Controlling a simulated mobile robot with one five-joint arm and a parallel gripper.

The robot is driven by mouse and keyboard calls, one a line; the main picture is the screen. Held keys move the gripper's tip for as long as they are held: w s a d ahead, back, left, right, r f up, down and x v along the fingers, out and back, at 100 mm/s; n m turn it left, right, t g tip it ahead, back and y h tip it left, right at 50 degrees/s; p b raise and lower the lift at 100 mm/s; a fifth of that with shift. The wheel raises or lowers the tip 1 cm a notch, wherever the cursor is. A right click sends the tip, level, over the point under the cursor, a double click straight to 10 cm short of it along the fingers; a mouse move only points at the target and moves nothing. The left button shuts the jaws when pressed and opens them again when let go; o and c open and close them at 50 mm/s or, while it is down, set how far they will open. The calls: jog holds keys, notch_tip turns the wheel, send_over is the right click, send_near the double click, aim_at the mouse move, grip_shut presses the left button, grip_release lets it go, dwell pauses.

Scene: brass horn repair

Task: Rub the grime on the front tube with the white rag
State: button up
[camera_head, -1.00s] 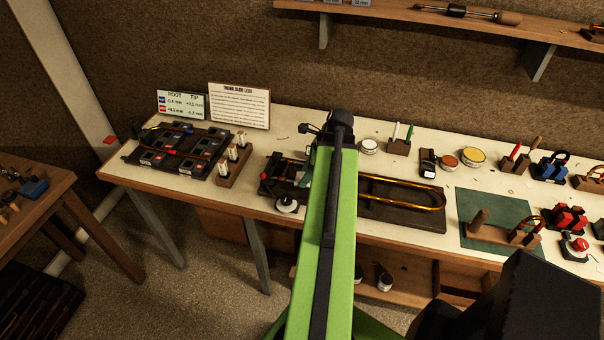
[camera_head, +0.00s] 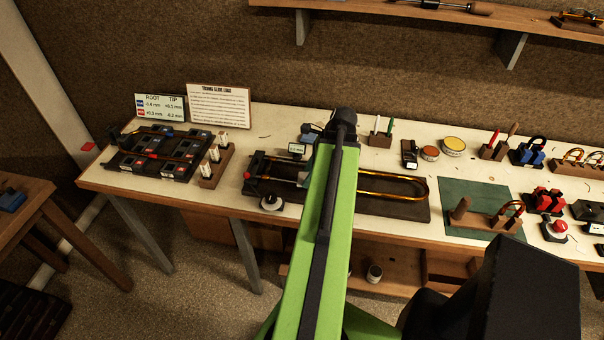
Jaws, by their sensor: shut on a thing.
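The brass slide lies on a dark board (camera_head: 415,213) in mid-bench, with its U-bend to the right. Its front tube (camera_head: 385,196) runs along the near side and passes behind my green arm. I cannot make out grime on it. My gripper (camera_head: 304,172) is mostly hidden behind the arm, over the left part of the slide. A small pale patch beside the arm there looks like the white rag (camera_head: 302,179), held in the shut jaws. Whether the rag touches the tube is hidden.
A black tray of blocks (camera_head: 160,153) and a wooden stand with white pieces (camera_head: 215,165) are to the left. A round white-topped item (camera_head: 272,202) sits at the front edge. A green mat (camera_head: 480,195) and horseshoe-shaped pieces are to the right. A shelf (camera_head: 400,12) hangs above.

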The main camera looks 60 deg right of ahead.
jog(key=shift+s+d+f, duration=0.1)
jog(key=shift+s+d, duration=0.1)
jog(key=shift+s, duration=0.4)
jog(key=shift+s+d, duration=0.15)
jog(key=shift+s, duration=0.4)
jog(key=shift+s+d, duration=0.15)
jog(key=shift+s, duration=0.3)
jog(key=shift+c, duration=0.5)
jog(key=shift+w, duration=0.1)
jog(key=shift+w+a, duration=0.75)
jog(key=shift+w, duration=1.25)
jog(key=shift+w+a, duration=0.7)
jog(key=shift+w, duration=1.35)
jog(key=shift+w+a, duration=0.75)
jog(key=shift+w, duration=1.25)
jog(key=shift+r, duration=0.2)
notch_tip(320, 180, up, 6)
jog(key=p, duration=0.6)
jog(key=shift+f, duration=0.1)
